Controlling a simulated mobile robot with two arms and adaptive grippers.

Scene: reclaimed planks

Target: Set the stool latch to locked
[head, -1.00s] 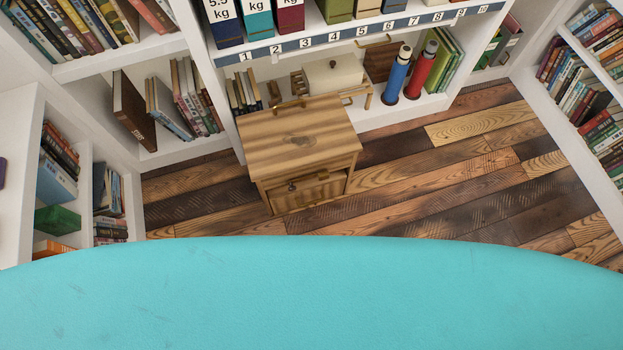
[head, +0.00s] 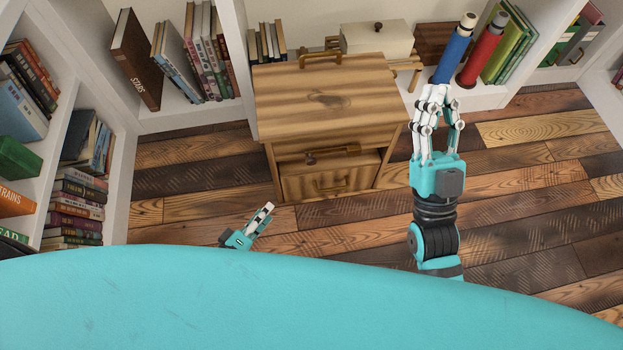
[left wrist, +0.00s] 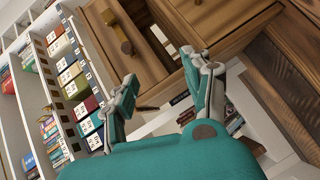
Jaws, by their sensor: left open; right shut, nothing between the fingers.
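The wooden stool (head: 320,97) stands on the floor, a brass handle (head: 320,60) at the back of its top. My right gripper (head: 440,92) is shut and empty, right of the stool.
Bookshelves (head: 118,165) stand close on the left. The plank floor (head: 530,190) is clear at right. My teal body hides the foreground.

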